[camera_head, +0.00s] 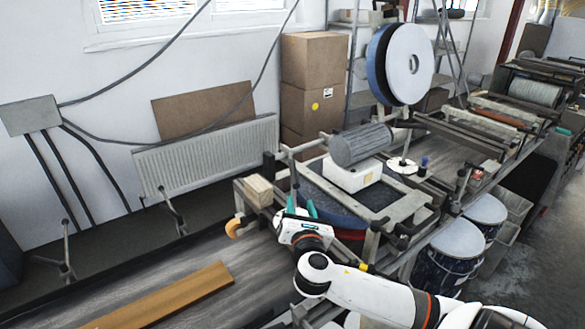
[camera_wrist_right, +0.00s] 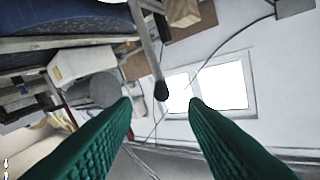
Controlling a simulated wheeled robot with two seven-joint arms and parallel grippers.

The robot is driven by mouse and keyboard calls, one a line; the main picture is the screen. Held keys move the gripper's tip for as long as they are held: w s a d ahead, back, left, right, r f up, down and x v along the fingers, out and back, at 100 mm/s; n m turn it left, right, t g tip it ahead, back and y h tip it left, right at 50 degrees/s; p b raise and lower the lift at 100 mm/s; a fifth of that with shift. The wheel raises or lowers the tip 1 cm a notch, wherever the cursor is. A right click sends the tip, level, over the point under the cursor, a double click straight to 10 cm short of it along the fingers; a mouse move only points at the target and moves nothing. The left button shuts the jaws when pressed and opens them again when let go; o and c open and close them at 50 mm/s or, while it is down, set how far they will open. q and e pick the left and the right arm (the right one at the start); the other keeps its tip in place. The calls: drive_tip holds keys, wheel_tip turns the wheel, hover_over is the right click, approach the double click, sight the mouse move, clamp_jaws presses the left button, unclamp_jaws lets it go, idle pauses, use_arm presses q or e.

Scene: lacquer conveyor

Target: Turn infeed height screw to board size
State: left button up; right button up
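My right gripper (camera_head: 301,207) is at the infeed end of the conveyor machine, its green fingers pointing up and away. In the right wrist view the gripper (camera_wrist_right: 160,105) is open, with nothing between its fingers. A grey metal rod with a black end (camera_wrist_right: 161,90) shows beyond the fingertips, in the gap between them and apart from them. I cannot tell for sure whether it is the height screw. In the head view a dark upright piece (camera_head: 271,165) stands just behind the gripper. A long brown board (camera_head: 165,302) lies on the infeed belt. My left gripper is not in view.
A wooden block (camera_head: 258,190) and an orange roller (camera_head: 234,228) are left of the gripper. A grey motor (camera_head: 361,144) on a white housing (camera_head: 352,174) and metal frame bars stand close to its right. The belt (camera_head: 215,259) around the board is clear.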

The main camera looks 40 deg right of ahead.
sight(295, 176)
drive_tip(key=w+d+p, duration=0.1)
drive_tip(key=w+d+r+p, duration=0.1)
drive_tip(key=w, duration=0.1)
drive_tip(key=shift+d+r, duration=0.1)
drive_tip(key=shift+r, duration=0.05)
drive_tip(key=x, duration=0.2)
drive_tip(key=p+x, duration=0.1)
drive_tip(key=x, duration=0.1)
drive_tip(key=p+x, duration=0.1)
drive_tip(key=x, duration=0.1)
drive_tip(key=shift+w+d+f, duration=0.2)
drive_tip(key=shift+f, duration=0.1)
drive_tip(key=shift+w+d, duration=0.25)
drive_tip(key=shift+w, duration=0.2)
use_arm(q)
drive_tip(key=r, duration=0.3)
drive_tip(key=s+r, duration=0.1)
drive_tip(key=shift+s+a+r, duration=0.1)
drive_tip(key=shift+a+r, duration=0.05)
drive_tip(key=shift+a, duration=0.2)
use_arm(e)
drive_tip(key=shift+w+d, duration=0.1)
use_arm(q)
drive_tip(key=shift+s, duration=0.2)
use_arm(e)
drive_tip(key=shift+f, duration=0.1)
drive_tip(key=shift+c, duration=0.2)
